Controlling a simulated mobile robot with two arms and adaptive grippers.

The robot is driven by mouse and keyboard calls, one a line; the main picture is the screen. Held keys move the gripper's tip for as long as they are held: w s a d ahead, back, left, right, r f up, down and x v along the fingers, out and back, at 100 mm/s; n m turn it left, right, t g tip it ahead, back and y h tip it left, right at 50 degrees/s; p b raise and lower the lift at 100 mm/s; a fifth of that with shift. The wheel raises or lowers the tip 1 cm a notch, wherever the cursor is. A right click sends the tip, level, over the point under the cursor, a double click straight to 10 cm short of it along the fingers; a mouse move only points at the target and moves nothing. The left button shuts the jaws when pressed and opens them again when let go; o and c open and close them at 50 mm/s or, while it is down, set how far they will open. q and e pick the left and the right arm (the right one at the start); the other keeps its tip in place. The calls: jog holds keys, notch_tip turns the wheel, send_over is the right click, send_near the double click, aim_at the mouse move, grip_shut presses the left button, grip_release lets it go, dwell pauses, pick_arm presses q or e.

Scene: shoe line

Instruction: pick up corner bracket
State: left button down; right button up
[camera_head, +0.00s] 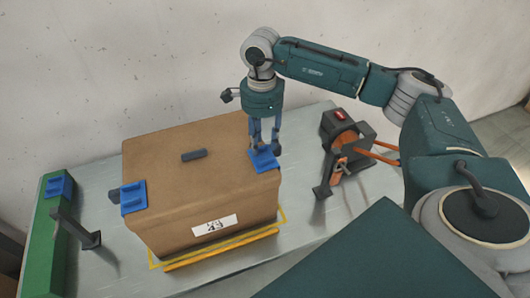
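A blue corner bracket (263,160) sits at the right top edge of the brown cardboard box (210,180). My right gripper (266,147) points straight down over this bracket, its two blue fingers slightly apart and their tips at or just above it. Whether the fingers grip it cannot be told. A second blue bracket (133,197) sits on the box's left corner. Another blue piece (60,187) rests on the green block (52,235) at the far left. My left gripper is not in view.
The box stands on a grey metal table (110,255) inside a yellow outline. A dark bar (194,155) lies on the box top. A dark stand (76,230) is at left. A black and orange device (345,140) stands right of the box. A wall is behind.

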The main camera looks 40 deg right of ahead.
jog(key=shift+f, duration=0.75)
grip_shut()
jog(key=shift+r, duration=0.1)
